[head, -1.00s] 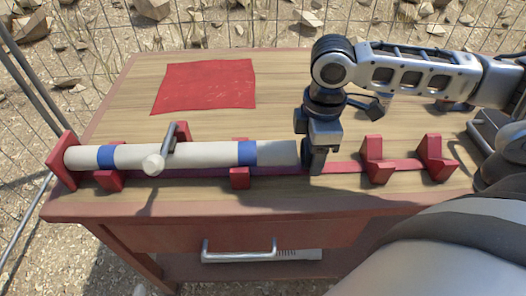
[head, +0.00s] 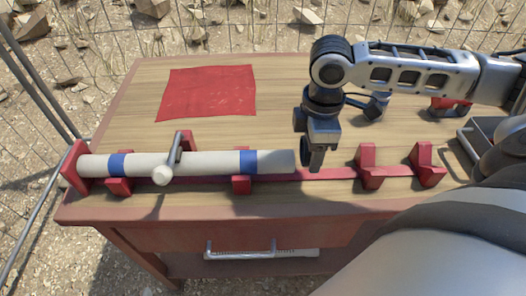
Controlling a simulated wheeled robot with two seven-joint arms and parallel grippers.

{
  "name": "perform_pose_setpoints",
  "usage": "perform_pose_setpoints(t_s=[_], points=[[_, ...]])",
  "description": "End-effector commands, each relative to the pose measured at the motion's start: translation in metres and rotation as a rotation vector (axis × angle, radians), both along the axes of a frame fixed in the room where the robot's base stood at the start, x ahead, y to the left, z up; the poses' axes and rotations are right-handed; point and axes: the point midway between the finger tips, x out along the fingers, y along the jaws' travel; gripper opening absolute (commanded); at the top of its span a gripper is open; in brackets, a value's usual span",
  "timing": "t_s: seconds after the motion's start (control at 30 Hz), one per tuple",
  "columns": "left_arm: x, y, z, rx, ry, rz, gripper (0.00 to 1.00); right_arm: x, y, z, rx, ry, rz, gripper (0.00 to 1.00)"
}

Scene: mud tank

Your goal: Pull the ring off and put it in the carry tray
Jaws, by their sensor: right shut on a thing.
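A pale tube (head: 215,163) with two blue bands lies level in red cradles along the table's front. Its right end is at my right gripper (head: 314,160), which points down and is shut. A dark, rounded edge shows between the fingers, just right of the tube end. I take it to be the ring (head: 306,156), mostly hidden by the gripper. A narrow gap seems to show between it and the tube end. A dark grey tray with a handle, likely the carry tray (head: 464,144), is at the right, partly hidden by my arm. My left gripper is not in view.
Two empty red cradles (head: 368,164) stand on the red rail right of the gripper. A grey handle (head: 175,152) with a pale knob stands out from the tube. A red cloth (head: 207,92) lies behind it. The wooden table top (head: 285,95) is clear at the middle back.

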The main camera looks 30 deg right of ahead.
Motion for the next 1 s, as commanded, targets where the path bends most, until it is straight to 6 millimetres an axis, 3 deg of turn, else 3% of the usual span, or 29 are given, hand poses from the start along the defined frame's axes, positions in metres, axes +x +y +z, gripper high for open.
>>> perform_pose_setpoints(t_s=[0.03, 0.43, 0.87, 1.0], points=[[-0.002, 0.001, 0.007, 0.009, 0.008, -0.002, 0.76, 0.0, 0.0, 0.01, 0.001, 0.001, 0.0, 0.4], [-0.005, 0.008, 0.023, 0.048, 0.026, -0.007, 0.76, 0.0, 0.0, 0.04, 0.001, 0.001, 0.0, 0.4], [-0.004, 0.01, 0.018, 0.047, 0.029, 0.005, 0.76, 0.0, 0.0, 0.039, 0.001, 0.001, -0.003, 0.4], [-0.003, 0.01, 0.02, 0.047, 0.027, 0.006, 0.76, 0.005, 0.011, 0.029, 0.005, 0.002, -0.085, 0.4]])
